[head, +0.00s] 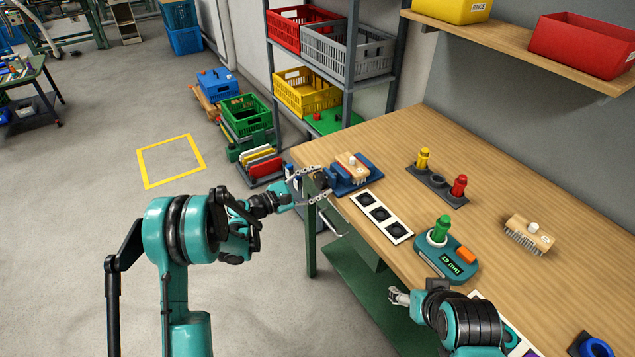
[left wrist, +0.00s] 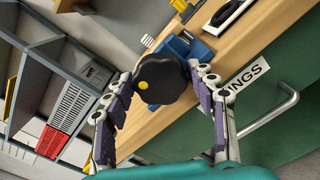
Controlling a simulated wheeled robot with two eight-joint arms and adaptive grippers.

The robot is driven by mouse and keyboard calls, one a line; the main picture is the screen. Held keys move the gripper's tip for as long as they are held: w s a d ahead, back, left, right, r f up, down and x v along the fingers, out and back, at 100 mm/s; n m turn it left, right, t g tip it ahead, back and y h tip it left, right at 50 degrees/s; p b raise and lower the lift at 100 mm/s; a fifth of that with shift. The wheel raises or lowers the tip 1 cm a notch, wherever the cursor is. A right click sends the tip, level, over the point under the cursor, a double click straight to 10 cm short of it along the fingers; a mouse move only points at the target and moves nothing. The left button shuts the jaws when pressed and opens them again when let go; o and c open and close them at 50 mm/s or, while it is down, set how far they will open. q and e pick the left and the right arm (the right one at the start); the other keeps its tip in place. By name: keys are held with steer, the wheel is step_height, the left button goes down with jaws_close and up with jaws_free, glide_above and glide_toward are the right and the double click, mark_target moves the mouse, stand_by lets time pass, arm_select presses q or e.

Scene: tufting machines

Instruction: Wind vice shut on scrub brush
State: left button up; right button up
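The blue vice (head: 361,183) stands at the left end of the wooden bench. The scrub brush (head: 352,162), with a wooden back and a pale knob, sits upright between its jaws; I cannot tell how tightly. The vice's round black handle (left wrist: 160,78), with a yellow dot, faces my left wrist camera. My left gripper (head: 318,183) is at this handle. In the left wrist view its fingers (left wrist: 162,72) are spread, one on each side of the handle, with tips close to its rim. My right gripper (head: 398,297) is low by the bench's front edge, its fingers small.
A white strip with dark square recesses (head: 382,215), a teal gauge with a green peg (head: 446,258) and a holder with yellow and red pegs (head: 437,184) are on the bench. Another brush (head: 528,234) lies to the right. A crate rack (head: 345,75) stands behind the vice.

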stand_by(0.3)
arm_select(q)
steer(key=v, duration=1.2)
steer(key=w+d+n, duration=0.1)
steer(key=w+d, duration=0.1)
steer(key=d, duration=0.1)
steer(key=w+d+n, duration=0.4)
steer(key=d, duration=0.1)
steer(key=shift+w+d+f, duration=0.2)
steer(key=shift+d, duration=0.15)
steer(key=shift+w+d+r, duration=0.1)
steer(key=shift+w+d, duration=0.25)
steer(key=shift+d, duration=0.15)
